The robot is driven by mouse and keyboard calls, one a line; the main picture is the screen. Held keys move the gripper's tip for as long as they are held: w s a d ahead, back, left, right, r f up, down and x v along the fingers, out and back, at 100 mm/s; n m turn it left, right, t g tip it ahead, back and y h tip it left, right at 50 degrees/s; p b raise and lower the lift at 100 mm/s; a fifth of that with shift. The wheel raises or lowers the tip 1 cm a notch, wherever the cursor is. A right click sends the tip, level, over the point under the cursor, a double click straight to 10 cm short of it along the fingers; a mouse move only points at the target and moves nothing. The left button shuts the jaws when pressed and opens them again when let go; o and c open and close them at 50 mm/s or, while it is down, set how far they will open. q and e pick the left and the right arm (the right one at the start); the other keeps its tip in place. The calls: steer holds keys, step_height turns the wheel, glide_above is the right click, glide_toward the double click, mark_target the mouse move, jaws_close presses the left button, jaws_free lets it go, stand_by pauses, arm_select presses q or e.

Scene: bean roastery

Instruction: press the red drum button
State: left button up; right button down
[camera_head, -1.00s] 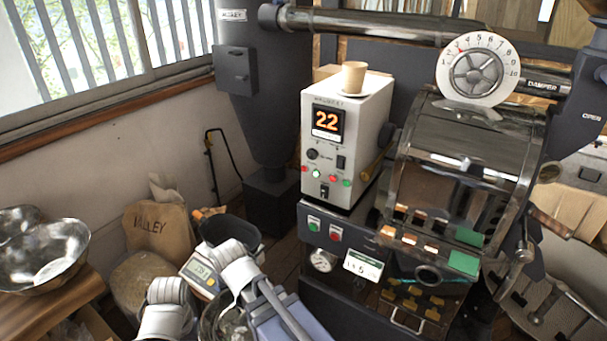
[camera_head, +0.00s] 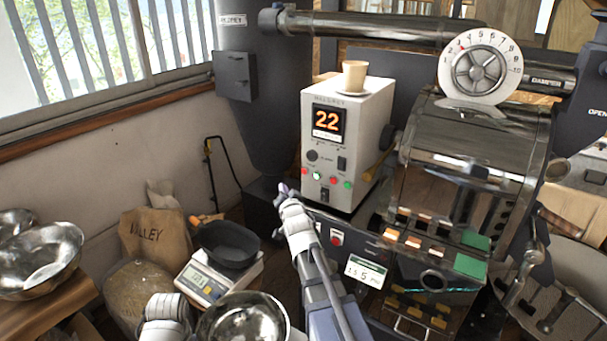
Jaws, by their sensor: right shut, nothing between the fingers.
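The red drum button (camera_head: 337,239) sits on the dark lower front panel of the roaster, below the white control box (camera_head: 325,182). It is in clear view just right of my right wrist. My right gripper (camera_head: 284,190) is shut and empty. It points up and away, its tips left of the control box's lower edge and, in the picture, above and left of the red button. My right arm hides the green button's place beside the red one. I cannot tell whether the gripper touches the machine.
The control box shows 22, carries small red and green lights, and has a beige cup (camera_head: 354,75) on top. A scale (camera_head: 215,282) with a black pan, a steel bowl (camera_head: 243,322) and a sack (camera_head: 155,238) stand at lower left. The glass-fronted drum (camera_head: 440,195) is right of the button.

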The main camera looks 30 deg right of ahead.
mark_target(304, 171)
steer(key=shift+w, duration=0.1)
steer(key=w+d, duration=0.4)
steer(key=d, duration=0.3)
steer(key=shift+w+d, duration=0.15)
steer(key=shift+d, duration=0.1)
steer(key=shift+d, duration=0.1)
stand_by(2.1)
steer(key=shift+w+d, duration=0.25)
steer(key=shift+d, duration=0.05)
steer(key=shift+w+d, duration=0.2)
steer(key=shift+d, duration=0.15)
stand_by(0.8)
steer(key=shift+a, duration=0.1)
steer(key=shift+s+a, duration=0.45)
steer(key=shift+a, duration=0.2)
